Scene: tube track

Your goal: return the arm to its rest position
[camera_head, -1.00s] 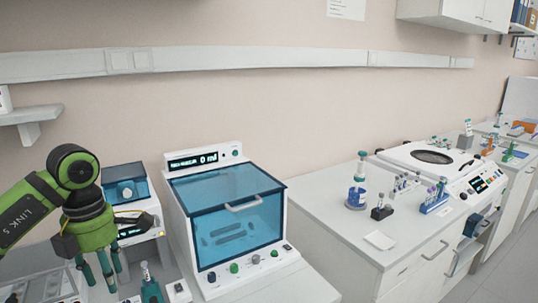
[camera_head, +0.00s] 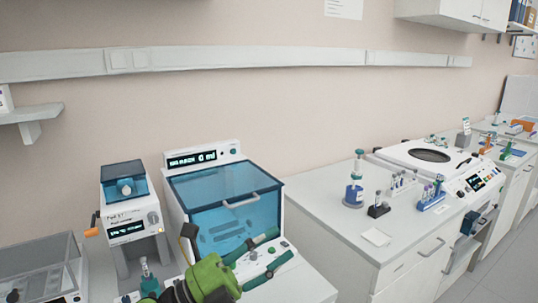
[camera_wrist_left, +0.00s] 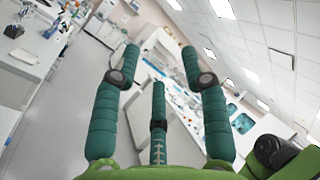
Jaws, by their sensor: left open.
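My left gripper (camera_head: 265,257) is low in the middle of the head view, in front of the blue-lidded machine (camera_head: 228,205). Its green fingers are spread and point to the right, with nothing between them. In the left wrist view the fingers (camera_wrist_left: 157,85) are apart and empty, with the room and ceiling beyond them. The green arm end (camera_head: 205,283) comes in at the bottom edge; the rest of the arm is out of view. My right gripper is in neither view.
A small blue-topped device (camera_head: 130,215) stands left of the blue-lidded machine. A teal-capped bottle (camera_head: 148,280) is close to my left arm. A flask (camera_head: 354,182), tube racks (camera_head: 432,198) and a centrifuge (camera_head: 436,160) stand on the right counter. The floor (camera_head: 500,265) at right is clear.

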